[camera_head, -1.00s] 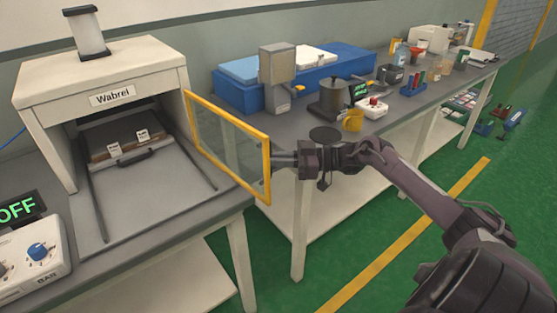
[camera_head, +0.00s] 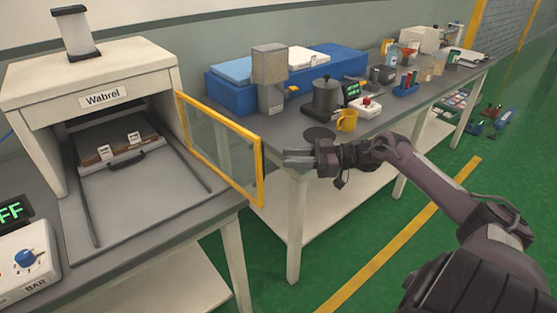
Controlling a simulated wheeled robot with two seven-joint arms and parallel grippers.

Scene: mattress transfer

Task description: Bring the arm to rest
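My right gripper (camera_head: 297,157) is in front of the far table's near corner, just right of the yellow-framed glass door (camera_head: 222,150). Its fingers point left and a small gap shows between them and the door frame. I see nothing held, but the fingers are too small and edge-on to tell their opening. My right arm comes in from the lower right. The door stands swung outward from the Wabrel machine (camera_head: 100,97). Inside the machine lies a tray with a dark handle (camera_head: 124,160) and two small white labelled pieces. My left gripper is not in view.
A control box (camera_head: 25,258) sits at lower left. Green floor (camera_head: 375,270) is open at lower right.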

